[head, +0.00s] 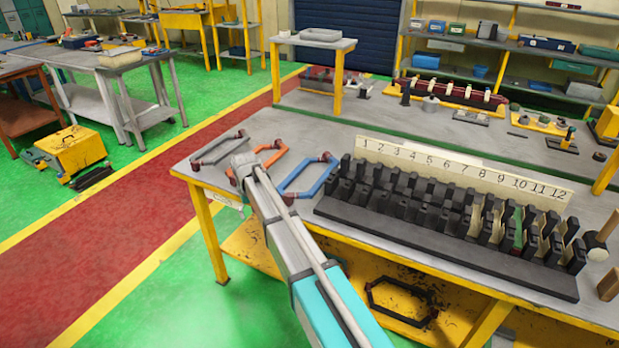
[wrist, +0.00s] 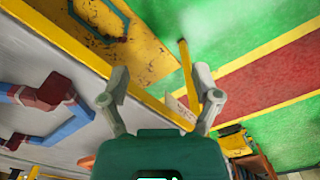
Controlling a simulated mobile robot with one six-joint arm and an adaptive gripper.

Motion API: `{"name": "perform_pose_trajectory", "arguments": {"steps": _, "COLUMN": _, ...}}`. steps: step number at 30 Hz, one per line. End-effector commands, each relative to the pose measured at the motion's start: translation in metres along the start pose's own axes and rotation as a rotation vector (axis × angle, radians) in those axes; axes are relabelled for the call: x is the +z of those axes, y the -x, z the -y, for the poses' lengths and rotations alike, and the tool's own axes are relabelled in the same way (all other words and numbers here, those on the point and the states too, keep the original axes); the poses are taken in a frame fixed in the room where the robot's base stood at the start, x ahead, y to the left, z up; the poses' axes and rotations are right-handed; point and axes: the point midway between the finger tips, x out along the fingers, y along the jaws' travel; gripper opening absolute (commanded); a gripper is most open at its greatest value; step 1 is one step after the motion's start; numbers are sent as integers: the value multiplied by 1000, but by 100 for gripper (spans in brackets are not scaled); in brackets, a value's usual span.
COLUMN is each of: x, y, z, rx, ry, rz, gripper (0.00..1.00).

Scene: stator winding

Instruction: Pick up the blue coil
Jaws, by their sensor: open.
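The blue coil (head: 294,173) is a long hexagonal loop with dark red ends. It lies flat on the grey workbench (head: 345,238), left of the black numbered slot rack (head: 440,225). In the wrist view, part of the blue coil (wrist: 72,127) and a dark red end show at the left, beside my gripper and apart from it. My gripper (wrist: 160,82) is open, with nothing between its two fingers, over the bench's yellow front edge. In the head view, my arm covers part of the coils' area and the fingers cannot be made out clearly.
An orange coil (head: 270,155) and a grey coil (head: 216,148) lie left of the blue one. A number board (head: 465,170) stands along the rack. A dark hexagonal coil (head: 400,318) rests on the yellow lower shelf. Open floor lies to the left.

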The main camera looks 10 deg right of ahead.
Motion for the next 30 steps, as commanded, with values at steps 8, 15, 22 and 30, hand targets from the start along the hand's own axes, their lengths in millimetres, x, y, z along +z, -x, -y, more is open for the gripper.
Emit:
{"name": "perform_pose_trajectory", "arguments": {"steps": 8, "x": 50, "y": 0, "z": -34, "rx": 0, "ry": -44, "rz": 0, "gripper": 44}}
{"name": "perform_pose_trajectory", "arguments": {"steps": 15, "x": 148, "y": 0, "z": -87, "rx": 0, "ry": -130, "rz": 0, "gripper": 44}}
{"name": "perform_pose_trajectory", "arguments": {"steps": 22, "x": 247, "y": 0, "z": -124, "rx": 0, "ry": -219, "rz": 0, "gripper": 44}}
{"name": "perform_pose_trajectory", "arguments": {"steps": 30, "x": 306, "y": 0, "z": -140, "rx": 0, "ry": -275, "rz": 0, "gripper": 44}}
